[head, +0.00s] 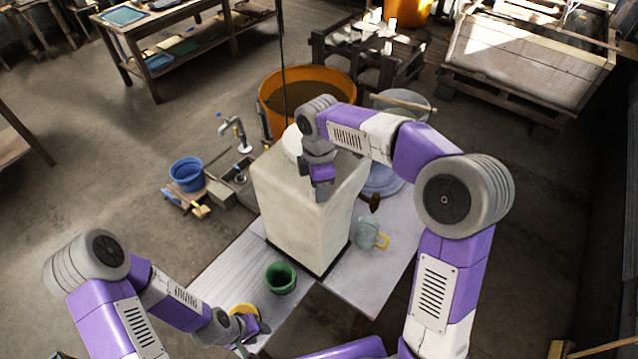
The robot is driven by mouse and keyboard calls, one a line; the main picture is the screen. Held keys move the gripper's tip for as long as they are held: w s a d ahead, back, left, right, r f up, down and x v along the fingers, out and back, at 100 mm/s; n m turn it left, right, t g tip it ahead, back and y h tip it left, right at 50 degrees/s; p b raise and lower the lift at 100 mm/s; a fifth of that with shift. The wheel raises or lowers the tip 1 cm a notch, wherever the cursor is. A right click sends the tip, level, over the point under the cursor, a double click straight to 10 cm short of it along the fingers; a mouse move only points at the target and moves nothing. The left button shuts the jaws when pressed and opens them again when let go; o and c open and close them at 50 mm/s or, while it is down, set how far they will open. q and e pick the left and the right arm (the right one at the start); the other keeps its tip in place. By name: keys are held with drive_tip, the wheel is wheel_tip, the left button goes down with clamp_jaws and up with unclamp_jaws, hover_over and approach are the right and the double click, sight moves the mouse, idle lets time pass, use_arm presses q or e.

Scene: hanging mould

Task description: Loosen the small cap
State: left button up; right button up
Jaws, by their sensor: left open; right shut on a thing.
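A tall off-white mould block (290,210) stands upright over the worktable, with a thin dark line rising above it. A white rounded piece (292,143) shows on its top, partly behind my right arm. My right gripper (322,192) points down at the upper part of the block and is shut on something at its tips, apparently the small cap. The cap itself is hidden by the fingers. My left gripper (247,342) is open, low at the table's front left, beside a yellow round thing (240,309), apart from the block.
A green pot (281,278) and a pale jug with a yellow handle (370,234) stand on the table (232,272). A dark knob (375,202) sits right of the block. An orange tub (340,82) and a blue bucket (187,173) are behind.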

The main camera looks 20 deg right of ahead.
drive_tip(key=o, duration=1.1)
drive_tip(key=shift+c, duration=0.2)
wheel_tip(320, 180, up, 8)
drive_tip(key=shift+f, duration=0.2)
